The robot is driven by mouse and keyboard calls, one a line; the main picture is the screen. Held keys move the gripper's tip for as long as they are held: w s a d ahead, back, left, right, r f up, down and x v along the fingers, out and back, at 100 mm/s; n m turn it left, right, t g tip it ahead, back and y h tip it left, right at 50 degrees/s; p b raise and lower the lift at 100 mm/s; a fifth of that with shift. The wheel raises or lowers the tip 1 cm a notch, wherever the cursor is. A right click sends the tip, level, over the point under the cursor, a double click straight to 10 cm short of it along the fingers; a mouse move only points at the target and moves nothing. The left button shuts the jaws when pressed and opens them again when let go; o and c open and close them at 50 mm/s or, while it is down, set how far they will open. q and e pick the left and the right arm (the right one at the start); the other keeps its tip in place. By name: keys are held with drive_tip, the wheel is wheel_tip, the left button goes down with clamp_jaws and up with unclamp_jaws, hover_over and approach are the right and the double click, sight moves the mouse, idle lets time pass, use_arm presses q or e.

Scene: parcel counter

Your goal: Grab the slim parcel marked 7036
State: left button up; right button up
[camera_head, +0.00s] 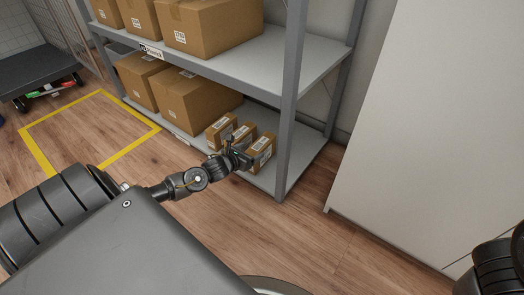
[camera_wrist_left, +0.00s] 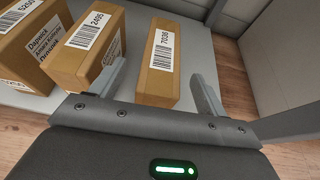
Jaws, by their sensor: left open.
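The slim parcel marked 7036 (camera_wrist_left: 158,62) is a narrow brown box with a white barcode label on its top. In the left wrist view it stands between the two fingers of my open left gripper (camera_wrist_left: 160,90), with a gap on both sides. In the head view the parcel (camera_head: 263,148) is the rightmost of the small boxes on the bottom shelf. My left gripper (camera_head: 238,155) is in front of these boxes there and hides part of them. My right gripper is not in view; only a dark part of my right arm shows at the lower right edge.
A parcel marked 2495 (camera_wrist_left: 90,45) stands close left of the left finger, and one marked 5250 (camera_wrist_left: 35,45) is further left. A grey shelf post (camera_head: 290,110) rises right of the parcels. Larger boxes (camera_head: 190,97) fill the shelf's left part.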

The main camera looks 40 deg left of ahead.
sight(258, 145)
use_arm(q)
drive_tip(key=b+x, duration=0.4)
drive_tip(key=shift+w+d+r, duration=0.1)
drive_tip(key=shift+w, duration=0.35)
drive_tip(key=shift+w+b, duration=0.25)
drive_tip(key=shift+b, duration=0.1)
drive_tip(key=shift+r, duration=0.1)
clamp_jaws()
